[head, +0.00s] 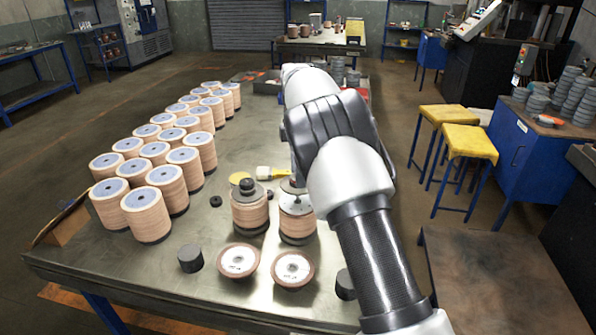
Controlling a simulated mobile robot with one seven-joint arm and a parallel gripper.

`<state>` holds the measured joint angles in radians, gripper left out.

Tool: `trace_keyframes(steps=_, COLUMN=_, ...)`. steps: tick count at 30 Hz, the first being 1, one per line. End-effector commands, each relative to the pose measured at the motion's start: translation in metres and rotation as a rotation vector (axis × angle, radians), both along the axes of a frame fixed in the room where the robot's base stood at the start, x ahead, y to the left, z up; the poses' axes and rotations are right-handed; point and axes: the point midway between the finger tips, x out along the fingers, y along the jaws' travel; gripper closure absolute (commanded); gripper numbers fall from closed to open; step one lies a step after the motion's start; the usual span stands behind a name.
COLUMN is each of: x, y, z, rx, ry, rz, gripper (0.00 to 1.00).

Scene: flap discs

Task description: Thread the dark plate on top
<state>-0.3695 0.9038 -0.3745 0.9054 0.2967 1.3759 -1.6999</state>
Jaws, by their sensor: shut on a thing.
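Two stacks of tan flap discs stand upright near the middle of the table. The left stack (250,214) has a dark plate with a dark knob (248,188) on top. The right stack (297,225) has a pale grey upper face. Just over its top is a dark grey plate (292,186), partly covered by my arm. My gripper (297,177) is over this right stack, mostly hidden behind my arm, and is shut on the dark plate. I cannot tell whether the plate touches the stack.
Several tall disc stacks (146,214) fill the table's left side. Two loose flap discs (238,260) lie at the front, between two black cylinders (191,259). A yellow-and-white brush (272,173) and a small black ring (216,201) lie behind.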

Motion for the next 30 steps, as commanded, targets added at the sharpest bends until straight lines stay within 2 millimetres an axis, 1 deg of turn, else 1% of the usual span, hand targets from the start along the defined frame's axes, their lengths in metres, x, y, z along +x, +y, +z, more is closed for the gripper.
trace_keyframes(steps=30, x=0.000, y=0.000, z=-0.024, rx=0.000, ry=-0.001, rz=0.000, gripper=0.96)
